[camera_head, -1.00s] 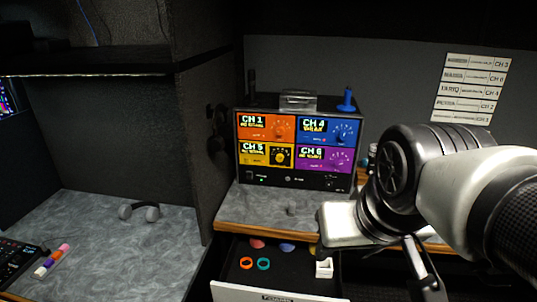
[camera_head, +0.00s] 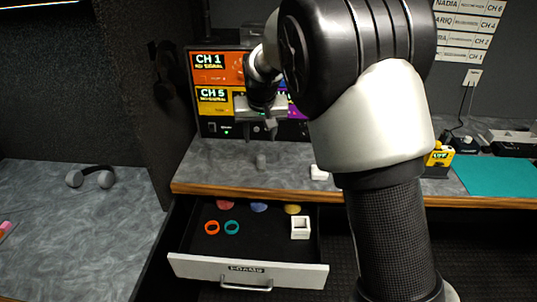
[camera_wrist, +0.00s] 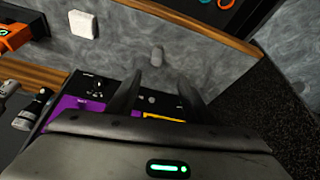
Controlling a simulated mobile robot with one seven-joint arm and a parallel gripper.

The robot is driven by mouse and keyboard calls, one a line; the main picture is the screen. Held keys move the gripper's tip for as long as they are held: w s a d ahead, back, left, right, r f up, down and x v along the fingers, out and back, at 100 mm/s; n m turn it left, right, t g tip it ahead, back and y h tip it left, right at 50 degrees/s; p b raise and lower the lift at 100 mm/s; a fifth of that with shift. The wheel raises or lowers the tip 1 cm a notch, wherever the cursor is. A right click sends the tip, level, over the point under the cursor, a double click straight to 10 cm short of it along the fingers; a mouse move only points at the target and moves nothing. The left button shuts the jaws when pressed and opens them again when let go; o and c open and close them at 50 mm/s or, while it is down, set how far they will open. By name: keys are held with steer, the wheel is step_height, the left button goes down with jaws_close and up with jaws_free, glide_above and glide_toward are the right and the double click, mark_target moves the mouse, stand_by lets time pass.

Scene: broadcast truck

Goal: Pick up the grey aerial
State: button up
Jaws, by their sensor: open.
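A small grey upright stub, which looks like the grey aerial (camera_head: 261,161), stands on the grey desk in front of the four-coloured channel unit (camera_head: 218,98). It also shows in the wrist view (camera_wrist: 157,55), beyond my fingertips and roughly between their lines. My gripper (camera_head: 271,123) is in front of the unit, above and behind the stub, and touches nothing that I can see. In the wrist view its two dark fingers (camera_wrist: 170,84) are apart with nothing between them. My arm hides the right part of the unit.
An open drawer (camera_head: 248,268) below the desk edge holds an orange ring, a teal ring, a white square piece and coloured pads. A white block (camera_head: 319,173) lies on the desk to the right. Grey headphones (camera_head: 90,178) lie on the left desk. A teal mat (camera_head: 497,175) is at right.

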mark_target(261, 158)
steer(key=x, duration=1.1)
steer(key=shift+f, duration=0.25)
steer(key=shift+w+d+x, duration=0.1)
steer(key=shift+d+x, duration=0.1)
steer(key=shift+x, duration=1.15)
steer(key=shift+w+d+x, duration=0.1)
steer(key=shift+d+x, duration=0.1)
steer(key=shift+x, duration=1.15)
steer(key=shift+r, duration=0.1)
steer(key=shift+c, duration=0.4)
steer(key=c, duration=1)
